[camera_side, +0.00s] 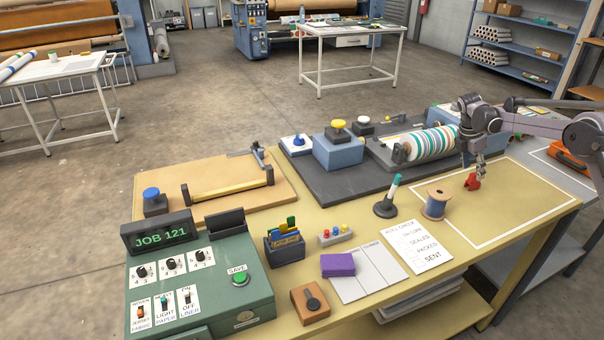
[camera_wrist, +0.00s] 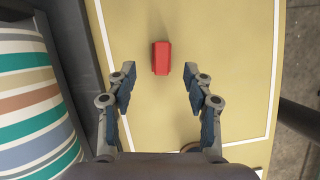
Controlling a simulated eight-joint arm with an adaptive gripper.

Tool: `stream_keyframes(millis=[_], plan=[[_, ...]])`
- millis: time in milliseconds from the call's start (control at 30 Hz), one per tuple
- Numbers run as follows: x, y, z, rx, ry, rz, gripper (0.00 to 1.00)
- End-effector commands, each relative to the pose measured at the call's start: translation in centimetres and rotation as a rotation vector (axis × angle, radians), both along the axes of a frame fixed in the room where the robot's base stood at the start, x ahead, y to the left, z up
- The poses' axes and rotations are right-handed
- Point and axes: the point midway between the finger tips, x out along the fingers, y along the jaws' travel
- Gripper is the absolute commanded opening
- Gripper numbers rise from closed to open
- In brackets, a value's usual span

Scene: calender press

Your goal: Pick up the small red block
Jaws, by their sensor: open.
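The small red block (camera_wrist: 161,58) lies on the yellow table top inside a white outlined area. In the wrist view it is ahead of my gripper (camera_wrist: 158,82), roughly centred between the two fingers and just beyond their tips. The fingers are spread apart and nothing is between them. In the side view the red block (camera_side: 473,181) shows just below my gripper (camera_side: 472,173), which points down over the outlined area. The gap between fingertips and block is hard to judge in the side view.
A striped roll (camera_side: 430,144) on a dark press bed (camera_side: 330,190) is close on the left. A wooden spool (camera_side: 437,203) and a dark stand with a pen (camera_side: 386,205) are nearby.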

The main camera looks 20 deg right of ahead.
Motion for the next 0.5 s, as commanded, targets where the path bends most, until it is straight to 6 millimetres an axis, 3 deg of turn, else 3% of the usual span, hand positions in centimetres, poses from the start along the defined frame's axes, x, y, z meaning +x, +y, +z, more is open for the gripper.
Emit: stream_keyframes(millis=[167,500], plan=[[-0.1,-0.5,-0.9,0.000,0.000,-0.001,0.52],[-0.6,-2.2,-4.6,0.000,-0.001,-0.001,0.52]])
